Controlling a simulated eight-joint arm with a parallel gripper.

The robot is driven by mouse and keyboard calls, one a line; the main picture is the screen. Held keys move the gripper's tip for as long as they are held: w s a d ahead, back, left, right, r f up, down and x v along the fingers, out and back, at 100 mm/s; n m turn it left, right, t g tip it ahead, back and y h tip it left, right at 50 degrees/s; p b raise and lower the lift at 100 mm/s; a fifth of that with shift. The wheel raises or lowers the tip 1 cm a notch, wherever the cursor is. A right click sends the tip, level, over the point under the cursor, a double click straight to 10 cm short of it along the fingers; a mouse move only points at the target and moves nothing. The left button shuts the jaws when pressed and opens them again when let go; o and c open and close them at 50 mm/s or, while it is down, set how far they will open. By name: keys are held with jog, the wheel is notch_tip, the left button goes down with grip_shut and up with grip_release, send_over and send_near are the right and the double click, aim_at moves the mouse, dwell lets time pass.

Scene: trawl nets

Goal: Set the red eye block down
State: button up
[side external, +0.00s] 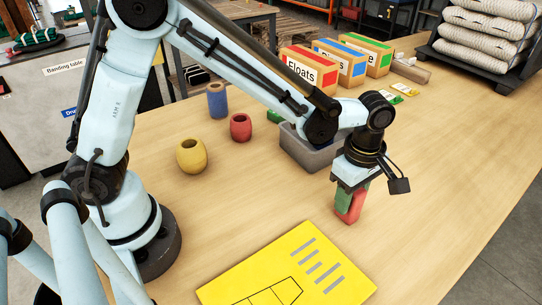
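The red eye block (356,205) is upright under my gripper (352,186) on the right half of the wooden table. A green face or piece (342,200) shows against its left side; I cannot tell whether it is part of the block. My gripper points down and appears shut around the block's top, though its fingertips are mostly hidden. The block's lower end is at or just above the table; I cannot tell whether it touches.
A grey bin (312,158) stands just behind my gripper. A yellow board (285,265) lies in front. Yellow (191,157), red (240,128) and blue (217,101) round pieces stand left. Labelled boxes (308,69) and a rack of rolled netting (490,40) are behind. The table right of my gripper is clear.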

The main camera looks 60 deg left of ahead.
jog(key=o, duration=0.4)
jog(key=shift+o, duration=0.2)
jog(key=shift+r, duration=0.1)
notch_tip(320, 180, up, 12)
jog(key=s+a+m+t, duration=0.3)
jog(key=s+a+m, duration=0.1)
jog(key=a+m, duration=0.4)
jog(key=s+a+f+m+t, duration=0.1)
jog(key=s+a+m+t, duration=0.3)
jog(key=a+m, duration=0.5)
jog(key=shift+s+f+m, duration=0.25)
jog(key=shift+s+m, duration=0.25)
